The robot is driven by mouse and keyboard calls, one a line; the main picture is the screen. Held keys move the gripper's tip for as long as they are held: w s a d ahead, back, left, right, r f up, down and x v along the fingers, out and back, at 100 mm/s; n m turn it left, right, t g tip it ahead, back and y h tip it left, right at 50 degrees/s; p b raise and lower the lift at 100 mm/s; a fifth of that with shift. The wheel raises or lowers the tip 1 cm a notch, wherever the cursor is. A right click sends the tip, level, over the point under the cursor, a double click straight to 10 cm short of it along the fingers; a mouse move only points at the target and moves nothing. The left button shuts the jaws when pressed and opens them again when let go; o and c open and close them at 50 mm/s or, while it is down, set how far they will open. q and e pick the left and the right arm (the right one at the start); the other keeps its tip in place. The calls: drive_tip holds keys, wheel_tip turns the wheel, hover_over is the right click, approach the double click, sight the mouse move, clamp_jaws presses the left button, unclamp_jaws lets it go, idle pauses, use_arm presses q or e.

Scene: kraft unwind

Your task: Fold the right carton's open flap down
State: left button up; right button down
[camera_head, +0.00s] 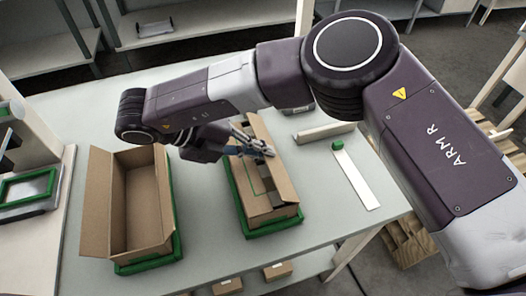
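The right carton (284,211) is brown cardboard and sits in a green frame (238,203) in the middle of the table. A long flap (278,175) runs along its right side; its exact angle is hard to tell. My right gripper (266,151) is over the carton's far half, at or close to that flap. Whether the fingers touch the flap or are closed cannot be made out. The forearm and wrist come in from the left of the carton and hide part of its far end. My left gripper is not in view.
A left carton (140,205) stands open in another green frame (172,215), its left flap sticking up. Right of the right carton are a pale strip (357,182) with a green block (337,145) and a low bar (325,132). Small boxes (278,270) lie below the table's front edge.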

drive_tip(key=c, duration=2.2)
unclamp_jaws()
drive_tip(key=shift+r, duration=0.15)
wheel_tip(320, 180, up, 10)
drive_tip(key=shift+f, duration=0.15)
